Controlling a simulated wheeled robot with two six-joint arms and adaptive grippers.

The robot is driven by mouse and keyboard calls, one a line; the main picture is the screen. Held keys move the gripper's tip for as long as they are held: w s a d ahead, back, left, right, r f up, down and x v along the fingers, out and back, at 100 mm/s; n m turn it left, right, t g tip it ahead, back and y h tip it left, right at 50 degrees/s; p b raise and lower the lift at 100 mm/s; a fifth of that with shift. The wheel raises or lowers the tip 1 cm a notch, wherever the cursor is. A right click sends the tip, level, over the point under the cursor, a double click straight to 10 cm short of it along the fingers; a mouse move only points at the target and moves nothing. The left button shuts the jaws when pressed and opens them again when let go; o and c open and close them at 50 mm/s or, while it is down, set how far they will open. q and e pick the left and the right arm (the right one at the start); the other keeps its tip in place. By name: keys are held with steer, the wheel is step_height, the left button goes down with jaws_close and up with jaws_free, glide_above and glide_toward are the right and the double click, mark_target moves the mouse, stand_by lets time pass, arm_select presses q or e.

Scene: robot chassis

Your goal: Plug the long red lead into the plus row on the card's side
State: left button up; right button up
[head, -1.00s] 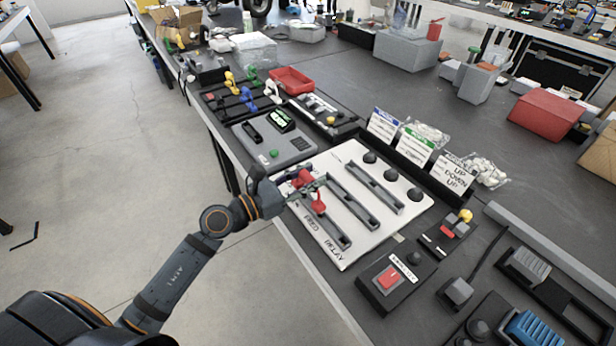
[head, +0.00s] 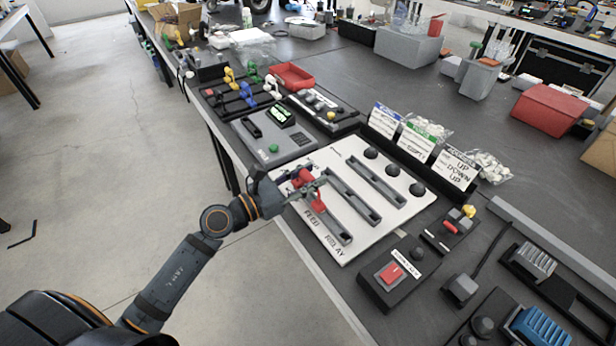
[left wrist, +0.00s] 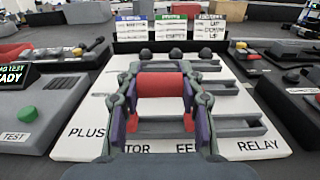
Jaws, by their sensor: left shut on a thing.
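My left gripper (head: 306,184) is shut on a red lead (head: 304,176) over the near-left part of the white board (head: 362,236). The left wrist view shows the lead's red block (left wrist: 160,83) between the two fingers, with more red below it. The board carries long grey slotted rows; its near edge reads PLUS at left and RELAY at right in the left wrist view. The fingers hide part of the near row, and I cannot tell whether the lead touches it. Three cards stand behind the board; the right card (head: 456,167) reads UP, DOWN, UP. My right gripper is not in view.
A grey test unit with a green button (head: 273,148) sits left of the board. Racked colored leads (head: 246,92) and a red tray (head: 292,77) are beyond it. Black knobs stand along the board's far side.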

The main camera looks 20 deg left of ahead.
arm_select(q)
steer(key=shift+f+b, duration=0.3)
steer(key=shift+f, duration=0.25)
steer(key=o, duration=1.2)
steer(key=shift+o, duration=0.2)
steer(key=shift+r, duration=0.15)
step_height(320, 180, up, 10)
steer(key=shift+f, duration=0.1)
